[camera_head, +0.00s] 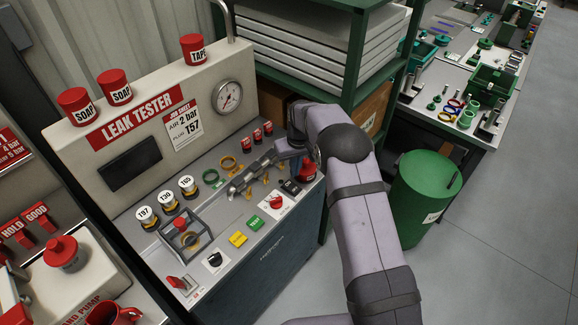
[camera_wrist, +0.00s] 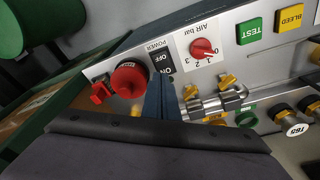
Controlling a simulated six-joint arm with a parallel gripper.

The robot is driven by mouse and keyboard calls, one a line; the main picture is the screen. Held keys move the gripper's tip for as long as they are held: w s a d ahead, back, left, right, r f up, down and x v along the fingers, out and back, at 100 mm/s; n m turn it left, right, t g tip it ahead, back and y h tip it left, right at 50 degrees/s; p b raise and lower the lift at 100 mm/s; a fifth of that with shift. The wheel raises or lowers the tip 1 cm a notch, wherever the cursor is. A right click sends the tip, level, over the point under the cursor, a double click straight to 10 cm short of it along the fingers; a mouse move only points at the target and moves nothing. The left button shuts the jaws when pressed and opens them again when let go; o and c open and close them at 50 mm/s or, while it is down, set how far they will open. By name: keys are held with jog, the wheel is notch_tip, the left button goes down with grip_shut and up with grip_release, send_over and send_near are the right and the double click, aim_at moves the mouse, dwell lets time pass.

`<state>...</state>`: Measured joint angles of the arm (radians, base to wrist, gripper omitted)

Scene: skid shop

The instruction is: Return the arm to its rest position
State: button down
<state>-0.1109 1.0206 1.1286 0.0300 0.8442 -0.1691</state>
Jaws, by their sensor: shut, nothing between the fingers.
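My arm reaches up from the bottom of the head view and bends over the right end of the leak tester bench (camera_head: 112,158). My gripper (camera_head: 277,155) hangs above the bench top, close to the metal fitting assembly (camera_head: 243,182). In the wrist view my gripper (camera_wrist: 158,84) shows as narrow blue-grey fingers, shut and empty. They appear beside the red stop button (camera_wrist: 129,78), the POWER switch (camera_wrist: 163,62) and the fitting assembly (camera_wrist: 215,103). Whether the fingertips touch anything cannot be told.
A green drum (camera_head: 423,200) stands on the floor right of the bench. A green shelf rack (camera_head: 358,60) rises behind my arm. Gauge plugs (camera_head: 188,186) and a caged part (camera_head: 184,235) stand on the bench's left. The floor (camera_head: 510,240) at right is clear.

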jog(key=s+d+f+m+g, duration=0.1)
jog(key=s+f+g, duration=0.1)
jog(key=s+f, duration=0.65)
jog(key=s+d+r+g, duration=0.2)
jog(key=s+g, duration=0.1)
jog(key=s, duration=1)
jog(key=s+d+r+m, duration=0.1)
jog(key=s+d+r, duration=0.1)
jog(key=s+r, duration=0.5)
jog(key=s+d+r, duration=0.1)
jog(key=s+r, duration=0.2)
jog(key=s, duration=0.7)
notch_tip(320, 180, up, 7)
jog(key=w+d+m+t, duration=0.1)
jog(key=w+t, duration=0.1)
jog(key=t, duration=0.1)
jog(key=shift+w+f, duration=0.15)
jog(key=shift+w, duration=0.25)
